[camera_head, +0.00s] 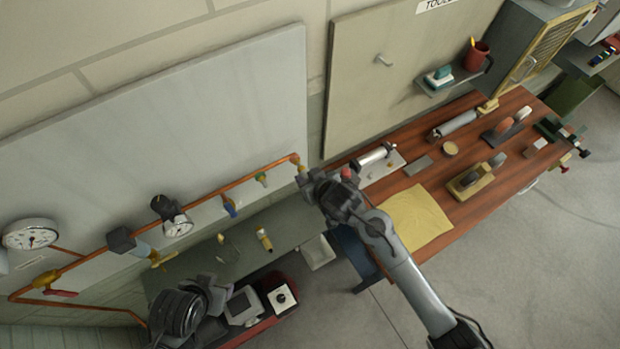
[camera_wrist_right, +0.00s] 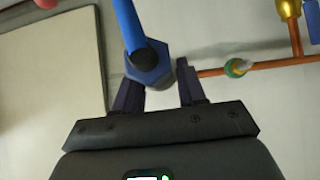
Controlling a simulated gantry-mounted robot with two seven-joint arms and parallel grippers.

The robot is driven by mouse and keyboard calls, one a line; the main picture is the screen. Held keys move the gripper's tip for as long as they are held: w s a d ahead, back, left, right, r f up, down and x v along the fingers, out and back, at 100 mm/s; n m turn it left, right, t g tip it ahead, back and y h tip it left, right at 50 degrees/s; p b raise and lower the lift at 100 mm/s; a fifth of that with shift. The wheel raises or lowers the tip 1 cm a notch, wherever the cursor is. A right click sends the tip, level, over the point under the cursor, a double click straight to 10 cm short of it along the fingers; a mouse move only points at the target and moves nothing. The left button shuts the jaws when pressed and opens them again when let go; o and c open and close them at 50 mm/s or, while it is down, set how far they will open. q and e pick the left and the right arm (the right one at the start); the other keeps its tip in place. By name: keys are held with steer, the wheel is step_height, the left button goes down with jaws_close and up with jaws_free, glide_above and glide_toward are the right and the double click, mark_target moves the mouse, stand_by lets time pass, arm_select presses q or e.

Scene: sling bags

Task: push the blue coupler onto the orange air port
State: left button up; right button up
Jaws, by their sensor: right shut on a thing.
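My right gripper (camera_head: 306,182) is raised in front of the wall panel, near the right end of the copper pipe. In the right wrist view its fingers (camera_wrist_right: 158,84) are shut on the blue coupler (camera_wrist_right: 150,66), a dark blue hexagonal body with a bright blue hose (camera_wrist_right: 128,22) running from it. The gripper hides the coupler in the head view. I cannot single out the orange air port; a green-and-yellow ringed fitting (camera_wrist_right: 237,68) on the pipe sits right of the coupler, apart from it. My left gripper (camera_head: 208,288) is at lower left; its fingers are unclear.
The copper pipe (camera_head: 115,233) crosses the grey wall panel (camera_head: 200,110) with gauges (camera_head: 30,234) and valves. A wooden bench (camera_head: 475,205) with a yellow cloth (camera_head: 416,218) and tools lies right. A grey shelf (camera_head: 200,265) with small items is below the pipe.

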steer(key=shift+w+a, duration=0.35)
steer(key=shift+w, duration=0.25)
steer(key=o, duration=1.2)
steer(key=shift+o, duration=0.2)
steer(key=shift+s+d, duration=0.1)
steer(key=v, duration=1)
steer(key=shift+s+r, duration=0.15)
steer(key=shift+r, duration=0.15)
steer(key=shift+f, duration=0.1)
